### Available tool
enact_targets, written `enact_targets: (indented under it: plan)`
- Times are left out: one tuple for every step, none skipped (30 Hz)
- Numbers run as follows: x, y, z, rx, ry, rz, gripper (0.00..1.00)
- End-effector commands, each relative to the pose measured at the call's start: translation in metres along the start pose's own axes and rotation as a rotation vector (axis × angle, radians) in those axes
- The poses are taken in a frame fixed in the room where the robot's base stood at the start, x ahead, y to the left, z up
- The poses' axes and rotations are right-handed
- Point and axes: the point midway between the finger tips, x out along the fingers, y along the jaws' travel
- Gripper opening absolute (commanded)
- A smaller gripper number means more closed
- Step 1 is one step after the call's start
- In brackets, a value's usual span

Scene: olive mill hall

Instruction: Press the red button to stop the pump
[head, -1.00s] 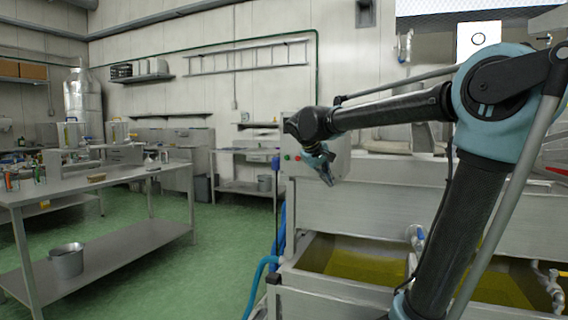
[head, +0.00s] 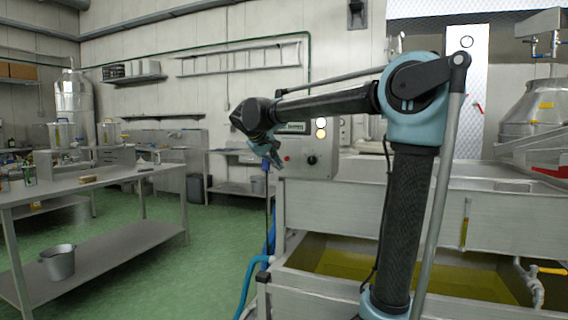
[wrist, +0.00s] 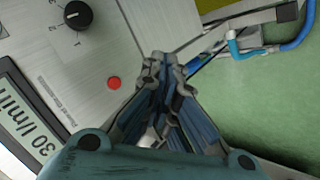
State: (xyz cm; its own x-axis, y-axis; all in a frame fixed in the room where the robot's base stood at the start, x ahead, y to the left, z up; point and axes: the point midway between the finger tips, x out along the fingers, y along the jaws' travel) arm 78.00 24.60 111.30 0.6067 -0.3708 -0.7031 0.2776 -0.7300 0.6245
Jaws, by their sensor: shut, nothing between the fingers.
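The red button (head: 287,158) sits on the front of a grey control box (head: 327,166), left of a black knob (head: 311,160). In the wrist view the small round red button (wrist: 114,83) is in plain sight, to the left of my fingertips. My gripper (head: 276,168) is at the box's left edge in the head view. In the wrist view my gripper (wrist: 161,58) has its fingers together and empty, pointing past the button's right side. No contact with the button shows; the exact gap to the panel is unclear.
A display reading 30 l/min (wrist: 30,118) is on the panel near the button. Blue hoses (head: 249,284) hang beside the steel tank, which holds yellow-green liquid (head: 400,273). A steel table (head: 90,198) stands left, with open green floor between.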

Motion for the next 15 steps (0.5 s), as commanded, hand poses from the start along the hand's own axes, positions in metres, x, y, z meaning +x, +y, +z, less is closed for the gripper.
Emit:
enact_targets:
  plan:
    - [0.002,0.001,-0.001,0.001,-0.001,0.000,0.00]
    - [0.003,0.002,-0.001,0.002,-0.001,0.001,0.00]
    - [0.005,0.004,-0.002,0.003,-0.002,0.001,0.00]
    - [0.006,0.005,-0.003,0.004,-0.002,0.001,0.00]
    - [0.008,0.007,-0.004,0.004,-0.003,0.001,0.00]
    - [0.011,0.009,-0.006,0.005,-0.003,0.001,0.00]
    - [0.013,0.011,-0.008,0.005,-0.003,0.001,0.00]
    - [0.016,0.013,-0.009,0.004,-0.003,0.001,0.00]
    - [0.019,0.015,-0.012,0.005,-0.004,0.002,0.00]
    - [0.022,0.018,-0.013,0.005,-0.005,0.002,0.00]
    - [0.025,0.019,-0.015,0.006,-0.005,0.002,0.00]
    - [0.028,0.022,-0.017,0.006,-0.004,0.002,0.00]
    - [0.031,0.024,-0.019,0.006,-0.004,0.002,0.00]
    - [0.033,0.026,-0.021,0.006,-0.004,0.002,0.00]
    - [0.037,0.029,-0.023,0.005,-0.005,0.002,0.00]
